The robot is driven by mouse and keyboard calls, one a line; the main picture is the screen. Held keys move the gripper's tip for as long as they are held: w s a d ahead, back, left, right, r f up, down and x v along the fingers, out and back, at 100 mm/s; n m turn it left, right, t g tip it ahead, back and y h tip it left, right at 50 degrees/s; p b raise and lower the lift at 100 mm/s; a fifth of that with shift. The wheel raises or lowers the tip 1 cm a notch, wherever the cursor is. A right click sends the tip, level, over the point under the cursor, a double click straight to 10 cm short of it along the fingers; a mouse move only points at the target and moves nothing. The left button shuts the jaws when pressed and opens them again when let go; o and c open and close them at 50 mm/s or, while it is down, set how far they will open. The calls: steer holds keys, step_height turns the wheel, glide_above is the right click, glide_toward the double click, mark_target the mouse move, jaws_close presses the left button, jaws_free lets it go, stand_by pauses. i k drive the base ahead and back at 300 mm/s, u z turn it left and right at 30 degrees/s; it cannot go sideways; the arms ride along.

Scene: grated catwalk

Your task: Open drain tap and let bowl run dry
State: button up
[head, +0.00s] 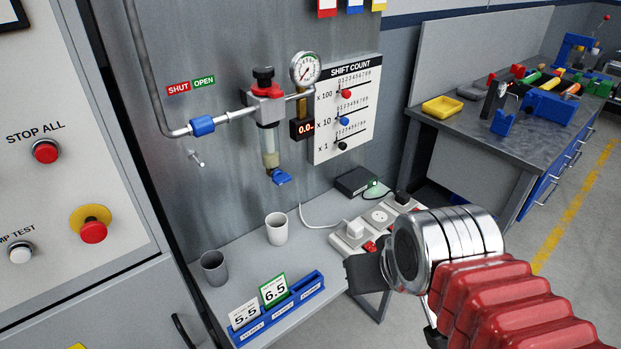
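The filter unit hangs on the grey wall panel, with a red and black knob on top. Its clear bowl (268,139) has a tan band near the bottom, which may be liquid; I cannot tell. The small blue drain tap (281,177) sits under the bowl, and its handle points to the right. A white cup (277,230) stands on the shelf below the tap. My gripper (362,274) is low and to the right of the tap, apart from it, over the shelf's right end. Its fingers are dark and seen side-on, so their opening is unclear.
A pipe with a blue fitting (202,125) enters from the left, below SHUT and OPEN labels. A grey cup (214,267), blue card rack (281,314) and socket strip (379,218) occupy the shelf.

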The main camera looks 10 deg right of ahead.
mark_target(278, 177)
steer(key=z, duration=0.4)
steer(key=k, duration=1)
steer(key=u, duration=1.3)
steer(key=i, duration=1)
steer(key=u, duration=0.05)
